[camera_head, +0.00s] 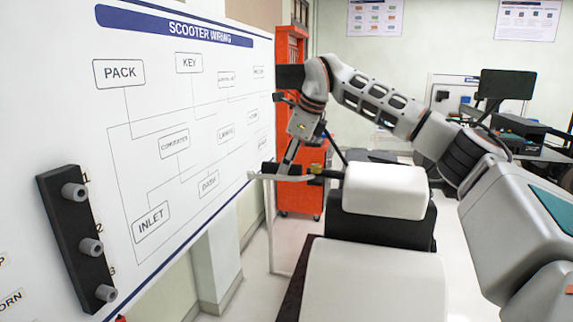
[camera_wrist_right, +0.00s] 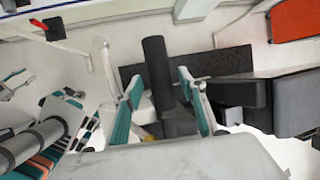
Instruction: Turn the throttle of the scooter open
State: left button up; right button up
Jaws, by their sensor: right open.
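The scooter's throttle is a black cylindrical grip (camera_head: 269,167) at the left end of the handlebar, with a pale lever (camera_head: 264,177) beside it. My right gripper (camera_head: 287,163) reaches down to the handlebar beside the grip. In the right wrist view the dark grip (camera_wrist_right: 156,65) shows between the two teal-sided fingers of my right gripper (camera_wrist_right: 158,82). The fingers are apart, and I see a gap on each side of the grip. I cannot tell how deep the grip sits between them. My left gripper is in neither view.
A white wiring board (camera_head: 190,105) stands close on the left, with a black strip of grey knobs (camera_head: 62,240). The scooter's white body (camera_head: 385,190) is right of the handlebar. An orange cabinet (camera_head: 297,200) stands behind. Clear floor shows left of the scooter.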

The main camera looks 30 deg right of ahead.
jog(key=shift+w+f, duration=0.15)
jog(key=shift+f, duration=0.1)
jog(key=c, duration=1.1)
jog(key=shift+w+d+m+g+y, duration=0.15)
jog(key=shift+m+g+y, duration=0.15)
jog(key=shift+g+y, duration=0.65)
jog(key=shift+w+d+f+g+y, duration=0.1)
jog(key=shift+f+g+y, duration=0.05)
jog(key=shift+g+y, duration=0.6)
jog(key=shift+m+y, duration=0.3)
